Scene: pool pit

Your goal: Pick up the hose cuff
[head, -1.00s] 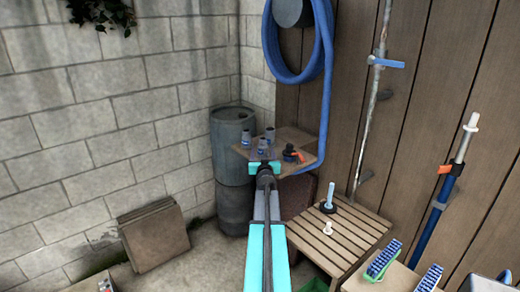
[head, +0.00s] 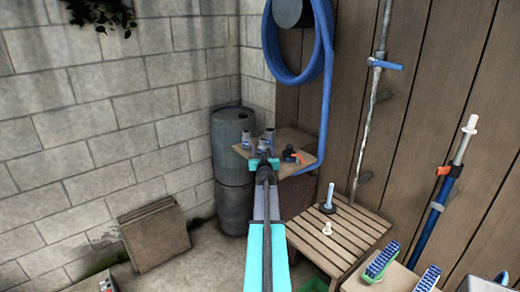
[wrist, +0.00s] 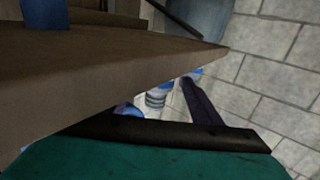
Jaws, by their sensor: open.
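Several small grey-and-blue cuffs stand upright on a wooden corner shelf (head: 310,150). One hose cuff (head: 269,136) is at the back, one is at the left, and another is just beyond my gripper (head: 263,156). In the head view my gripper is at the shelf's front edge, open and empty, with its teal parts to either side. In the wrist view a striped grey-and-blue cuff (wrist: 155,98) shows past the shelf edge, between the board and a dark finger, with others partly hidden. I cannot tell whether the jaws straddle any cuff.
A dark round item with an orange part (head: 291,155) sits right of the cuffs. A grey barrel (head: 232,130) stands left. A slatted table (head: 335,245) is below right.

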